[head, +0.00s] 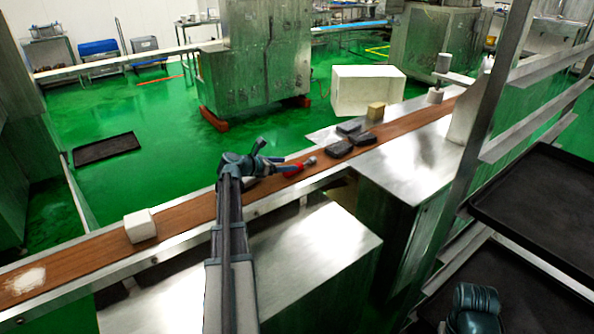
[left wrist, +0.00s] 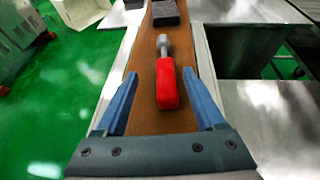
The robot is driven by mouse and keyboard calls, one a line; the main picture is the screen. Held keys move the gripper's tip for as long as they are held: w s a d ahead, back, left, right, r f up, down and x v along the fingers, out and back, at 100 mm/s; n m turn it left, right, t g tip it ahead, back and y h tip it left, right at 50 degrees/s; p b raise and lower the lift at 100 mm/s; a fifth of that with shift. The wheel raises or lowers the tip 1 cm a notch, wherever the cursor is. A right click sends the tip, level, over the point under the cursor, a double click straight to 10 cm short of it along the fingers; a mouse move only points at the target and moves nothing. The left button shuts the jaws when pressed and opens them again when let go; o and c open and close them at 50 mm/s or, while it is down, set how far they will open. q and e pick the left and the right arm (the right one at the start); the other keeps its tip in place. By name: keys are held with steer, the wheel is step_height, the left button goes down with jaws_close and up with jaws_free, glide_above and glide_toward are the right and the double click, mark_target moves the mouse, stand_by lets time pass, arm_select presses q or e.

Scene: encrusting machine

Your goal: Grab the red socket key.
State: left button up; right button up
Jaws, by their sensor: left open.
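The red socket key (head: 294,169) lies on the brown conveyor belt (head: 188,214), with its grey metal socket end pointing away toward the dark blocks. In the left wrist view the red handle (left wrist: 167,84) lies lengthwise on the belt, between the lines of my two blue fingers. My left gripper (head: 276,168) is open and empty, just short of the handle; the wrist view shows its fingers (left wrist: 160,98) on either side of the handle's near end. I cannot tell its exact height above the belt. At the bottom right, part of my right arm shows, but its gripper does not.
Several dark blocks (head: 339,149) lie on and beside the belt beyond the key. A tan block (head: 376,110) and a white crate (head: 366,90) stand farther back. A white block (head: 140,226) sits on the belt at left. A metal rack with dark trays (head: 540,205) stands at right.

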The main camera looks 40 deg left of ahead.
mark_target(300, 166)
arm_select(q)
steer(key=shift+w+d+f+b, duration=0.2)
steer(key=shift+w+f+b, duration=0.15)
steer(key=shift+f, duration=0.05)
steer(key=b+x, duration=0.2)
steer(key=x, duration=0.1)
steer(key=shift+w+d+f, duration=0.1)
steer(key=shift+d+f, duration=0.1)
steer(key=shift+f, duration=0.15)
steer(key=shift+w+f, duration=0.1)
steer(key=shift+w, duration=0.25)
steer(key=shift+d, duration=0.1)
jaws_close()
